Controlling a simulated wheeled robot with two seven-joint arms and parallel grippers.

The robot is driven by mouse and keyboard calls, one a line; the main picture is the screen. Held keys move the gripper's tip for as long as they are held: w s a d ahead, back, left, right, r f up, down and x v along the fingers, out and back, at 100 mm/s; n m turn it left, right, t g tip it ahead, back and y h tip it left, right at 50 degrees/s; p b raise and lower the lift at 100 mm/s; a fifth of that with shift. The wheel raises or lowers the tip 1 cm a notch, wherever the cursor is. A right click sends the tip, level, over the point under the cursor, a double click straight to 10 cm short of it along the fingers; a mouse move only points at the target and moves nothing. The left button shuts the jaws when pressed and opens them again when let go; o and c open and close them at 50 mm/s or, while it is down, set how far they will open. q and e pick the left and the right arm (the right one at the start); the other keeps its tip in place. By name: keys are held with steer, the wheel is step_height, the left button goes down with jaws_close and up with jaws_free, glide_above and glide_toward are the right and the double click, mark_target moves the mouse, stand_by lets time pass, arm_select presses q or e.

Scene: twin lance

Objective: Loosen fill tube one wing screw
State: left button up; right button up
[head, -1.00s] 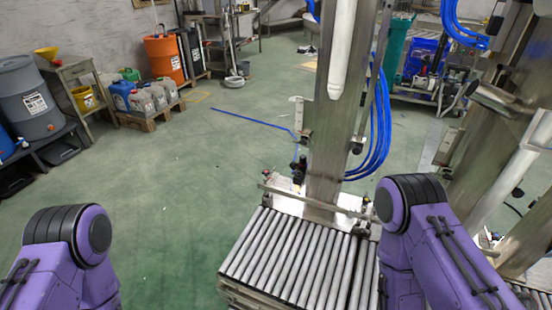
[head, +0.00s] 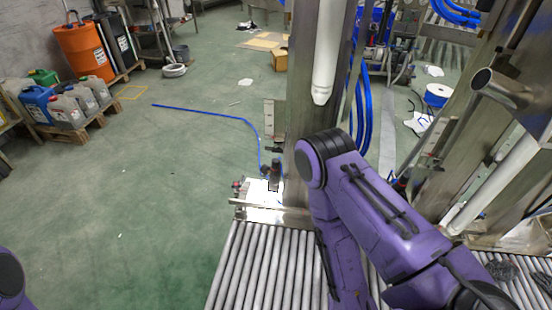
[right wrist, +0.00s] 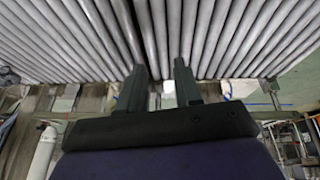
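A white fill tube (head: 326,55) hangs upright along the steel column (head: 300,110), its narrowed tip pointing down. A second white tube (head: 495,185) slants at the right; I cannot tell which is tube one. No wing screw can be made out. My right arm reaches over the rollers in front of the column; its gripper is hidden in the head view. In the right wrist view my right gripper (right wrist: 161,72) is open, its two fingers apart with nothing between them, pointing toward the rollers. My left gripper is out of view; only a bit of my left arm shows.
A roller conveyor (head: 262,265) lies in front of the column, with a metal rail and small fittings at its far end. Blue hoses (head: 366,110) hang behind the column. Jugs on a pallet (head: 95,125) and an orange drum (head: 84,50) stand far left.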

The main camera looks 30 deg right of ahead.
steer(key=w+r+n+t, duration=0.1)
steer(key=w+n+t, duration=0.25)
steer(key=w, duration=0.55)
steer(key=n+t+h+p, duration=0.3)
steer(key=n+t+h, duration=0.45)
steer(key=n, duration=0.55)
glide_toward(277, 152)
steer(key=x, duration=0.3)
steer(key=b+x, duration=0.3)
steer(key=x, duration=0.4)
steer(key=shift+d+f, duration=0.15)
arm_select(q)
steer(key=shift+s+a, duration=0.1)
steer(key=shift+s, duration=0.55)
arm_select(e)
steer(key=shift+w, duration=0.1)
jaws_close()
